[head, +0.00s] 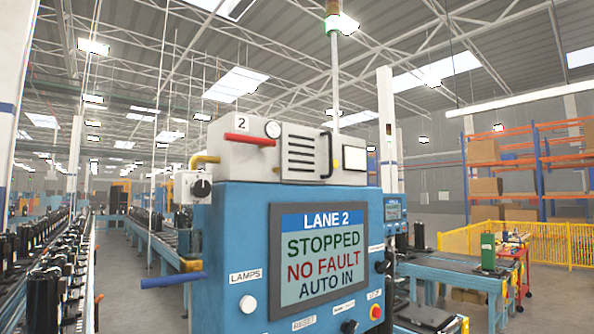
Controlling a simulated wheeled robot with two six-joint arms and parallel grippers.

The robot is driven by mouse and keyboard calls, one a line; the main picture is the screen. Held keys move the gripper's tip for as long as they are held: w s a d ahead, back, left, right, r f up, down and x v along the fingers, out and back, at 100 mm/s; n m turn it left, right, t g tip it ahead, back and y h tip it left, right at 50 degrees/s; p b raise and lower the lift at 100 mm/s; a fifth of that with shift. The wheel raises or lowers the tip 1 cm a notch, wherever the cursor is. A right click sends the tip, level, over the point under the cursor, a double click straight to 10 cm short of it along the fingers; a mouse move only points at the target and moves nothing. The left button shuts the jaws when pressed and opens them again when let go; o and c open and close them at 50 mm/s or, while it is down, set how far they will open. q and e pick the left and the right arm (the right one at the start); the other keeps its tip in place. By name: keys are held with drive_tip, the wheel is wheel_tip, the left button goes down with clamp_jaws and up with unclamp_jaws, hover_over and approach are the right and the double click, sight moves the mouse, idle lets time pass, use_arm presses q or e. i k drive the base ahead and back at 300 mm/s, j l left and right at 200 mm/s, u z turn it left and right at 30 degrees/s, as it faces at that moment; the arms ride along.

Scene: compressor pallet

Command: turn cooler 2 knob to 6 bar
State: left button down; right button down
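A white cooler unit marked 2 (312,152) sits on top of the blue lane 2 cabinet (230,220). A small round gauge (272,129) is on its upper front; its reading is too small to tell. A black knob (201,188) is on a small pale box at the unit's left, below a yellow pipe (204,159). The knob's setting and any bar marks cannot be read. Neither of my grippers shows in the head view.
The cabinet screen (321,253) reads LANE 2, STOPPED, NO FAULT, AUTO IN. A red lever (250,140) and a blue lever (174,281) stick out at the left. A red button (376,312) is lower right. Conveyors flank the cabinet.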

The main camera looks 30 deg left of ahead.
sight(199, 188)
drive_tip(key=u, duration=1.05)
drive_tip(key=j+z, duration=0.3)
drive_tip(key=j, duration=0.35)
